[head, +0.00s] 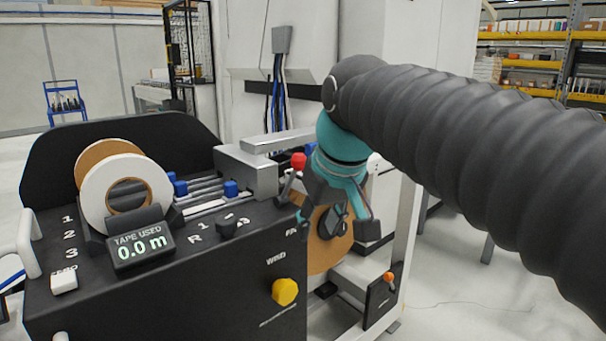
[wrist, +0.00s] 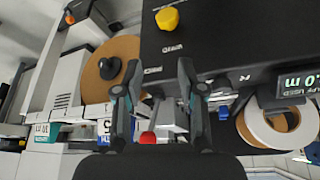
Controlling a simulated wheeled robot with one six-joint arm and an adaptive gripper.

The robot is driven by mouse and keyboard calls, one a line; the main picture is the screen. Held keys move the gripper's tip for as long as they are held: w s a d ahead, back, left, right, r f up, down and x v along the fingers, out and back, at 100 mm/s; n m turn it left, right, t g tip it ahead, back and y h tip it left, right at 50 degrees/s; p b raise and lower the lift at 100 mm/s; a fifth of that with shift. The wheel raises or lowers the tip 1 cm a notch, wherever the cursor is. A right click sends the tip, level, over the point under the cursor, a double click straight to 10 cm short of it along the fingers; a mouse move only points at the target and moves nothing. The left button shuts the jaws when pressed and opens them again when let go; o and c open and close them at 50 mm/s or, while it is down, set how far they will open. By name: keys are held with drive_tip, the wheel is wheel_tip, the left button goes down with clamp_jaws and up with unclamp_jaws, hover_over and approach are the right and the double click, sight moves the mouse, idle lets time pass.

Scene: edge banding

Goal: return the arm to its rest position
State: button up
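My arm, in a ribbed dark sleeve, reaches in from the right of the head view. My teal and dark gripper (head: 335,222) hangs at its end, fingers down, by the right end of the black machine (head: 110,300). In the wrist view my gripper (wrist: 157,68) has its two fingers spread with nothing held between them. The black panel with the yellow knob (wrist: 167,18) lies beyond the fingertips. A red knob (wrist: 147,137) shows between the fingers; I cannot tell whether they touch anything.
A large brown tape roll (head: 325,258) sits behind and below my gripper. A red knob (head: 298,160) and the grey machine head (head: 248,172) are close on its left. White and brown rolls (head: 95,195) stand farther left. Open floor (head: 465,275) lies right of the machine.

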drive_tip(key=s+d+f+m+h, duration=0.1)
drive_tip(key=s+d+f+m, duration=0.1)
drive_tip(key=s+d+f, duration=0.4)
drive_tip(key=s+d+f+m+t, duration=0.1)
drive_tip(key=s+d+f+m, duration=0.1)
drive_tip(key=s+d+f, duration=0.5)
wheel_tip(320, 180, down, 6)
drive_tip(key=shift+s+h, duration=0.4)
drive_tip(key=shift+s, duration=0.1)
drive_tip(key=shift+d, duration=0.1)
idle(0.6)
